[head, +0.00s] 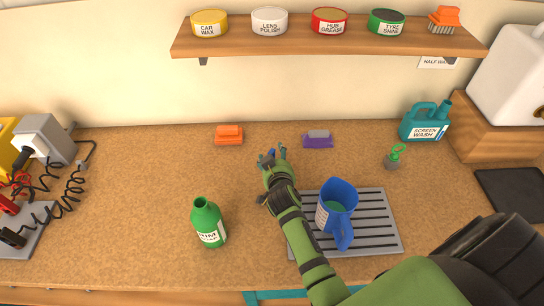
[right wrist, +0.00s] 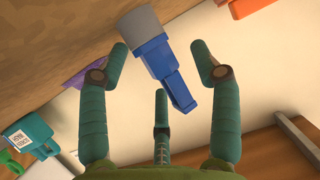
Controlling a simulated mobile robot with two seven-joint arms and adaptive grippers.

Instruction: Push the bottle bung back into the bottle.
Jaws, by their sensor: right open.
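The green bottle (head: 208,224) stands upright on the counter, left of the grey slatted mat, with no stopper visible in its neck. A blue piece with a grey end (right wrist: 162,62) lies between the spread fingers of my right gripper (right wrist: 159,68) in the right wrist view, apart from them; it may be the bung. In the head view my right gripper (head: 272,158) reaches over the counter behind the mat and mostly hides that piece. A small grey piece with a green ring (head: 394,157) stands on the right; I cannot tell which is the bung. My left gripper is out of view.
A blue jug (head: 337,210) stands on the slatted mat (head: 381,235) beside my right arm. Orange (head: 228,135) and purple (head: 318,139) blocks lie near the wall. A teal screen wash can (head: 423,125) is at right. Cables and clamps crowd the left. The counter between is clear.

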